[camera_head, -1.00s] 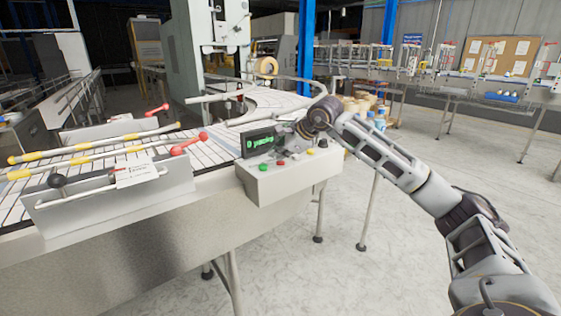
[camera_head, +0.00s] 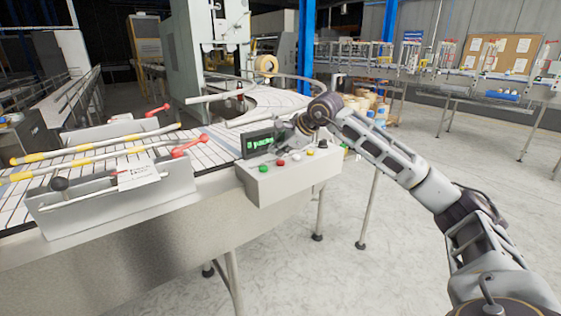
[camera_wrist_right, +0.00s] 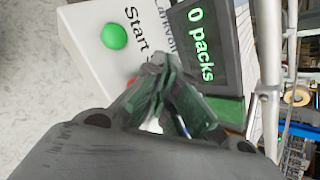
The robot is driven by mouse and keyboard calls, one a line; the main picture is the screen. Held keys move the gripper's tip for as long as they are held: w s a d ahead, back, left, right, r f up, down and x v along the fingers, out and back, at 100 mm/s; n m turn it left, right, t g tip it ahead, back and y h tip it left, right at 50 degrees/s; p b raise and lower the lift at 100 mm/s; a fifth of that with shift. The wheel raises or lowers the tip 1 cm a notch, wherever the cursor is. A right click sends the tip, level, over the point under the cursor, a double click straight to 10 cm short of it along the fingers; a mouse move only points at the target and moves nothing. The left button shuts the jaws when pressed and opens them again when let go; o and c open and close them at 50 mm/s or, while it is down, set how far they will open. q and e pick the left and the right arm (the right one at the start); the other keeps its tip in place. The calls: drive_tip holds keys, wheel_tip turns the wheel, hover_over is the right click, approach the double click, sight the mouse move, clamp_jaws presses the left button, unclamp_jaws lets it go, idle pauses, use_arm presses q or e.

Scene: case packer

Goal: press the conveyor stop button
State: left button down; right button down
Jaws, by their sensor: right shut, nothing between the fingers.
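A light grey control box (camera_head: 290,186) stands at the conveyor's edge in the head view. Its top carries a red button (camera_head: 281,162), a green button (camera_head: 263,168), and small white and yellow buttons. In the right wrist view the green button (camera_wrist_right: 115,36) sits beside the word "Start". A sliver of red (camera_wrist_right: 132,80) shows beside the fingers; the rest is hidden behind them. My right gripper (camera_head: 283,150) is shut and empty, pointing down over the box close to the red button. Its fingers (camera_wrist_right: 163,90) also show in the wrist view. I cannot tell whether they touch the button.
A display reading "0 packs" (camera_wrist_right: 203,44) stands on the box right beside the gripper. A black knob (camera_head: 323,143) is at the box's right end. Conveyor guide rails with red handles (camera_head: 188,145) lie to the left. The floor (camera_head: 420,250) to the right is clear.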

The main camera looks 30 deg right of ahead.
sight(278, 162)
drive_tip(key=shift+r, duration=0.1)
drive_tip(key=shift+r+p, duration=2.05)
drive_tip(key=shift+r, duration=0.4)
drive_tip(key=shift+a+f, duration=0.1)
